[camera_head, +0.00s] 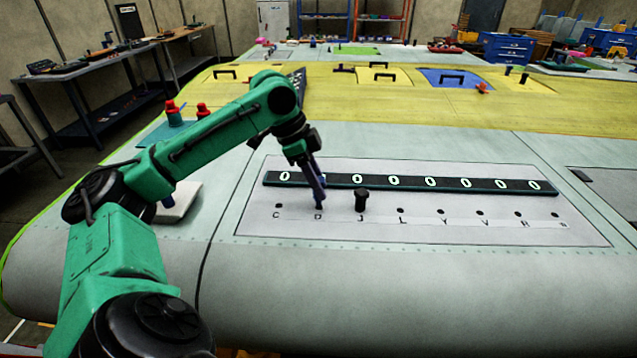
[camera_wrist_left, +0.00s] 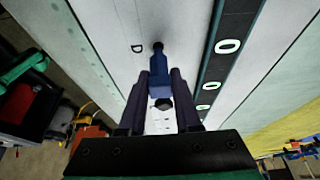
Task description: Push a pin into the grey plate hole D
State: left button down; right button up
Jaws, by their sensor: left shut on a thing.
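The grey plate (camera_head: 470,235) lies on the wing, with a row of lettered holes. My left gripper (camera_head: 317,184) is over hole D, pointing down. It is shut on a dark blue pin (camera_wrist_left: 157,78), which also shows as a thin dark shape in the head view (camera_head: 320,199). The pin's dark end is at the plate beside the letter D (camera_wrist_left: 137,48). The pin covers the hole, so I cannot tell how far in it is. A black pin (camera_head: 361,199) stands upright at J. My right gripper is not in view.
A raised black strip (camera_head: 400,183) with white oval marks runs behind the hole row. The plate to the right of J is clear. Red-capped bottles (camera_head: 173,112) and a pale block (camera_head: 181,201) are at the left. Yellow panels with handles lie farther back.

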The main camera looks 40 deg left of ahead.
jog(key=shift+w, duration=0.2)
pick_arm(q)
jog(key=shift+r, duration=0.1)
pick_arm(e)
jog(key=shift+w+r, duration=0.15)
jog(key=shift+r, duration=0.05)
pick_arm(q)
jog(key=shift+f+b, duration=1.05)
jog(key=shift+f, duration=0.45)
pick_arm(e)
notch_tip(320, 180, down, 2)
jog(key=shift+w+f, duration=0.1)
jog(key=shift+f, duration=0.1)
pick_arm(q)
jog(key=c, duration=0.5)
grip_release()
jog(key=shift+r, duration=0.1)
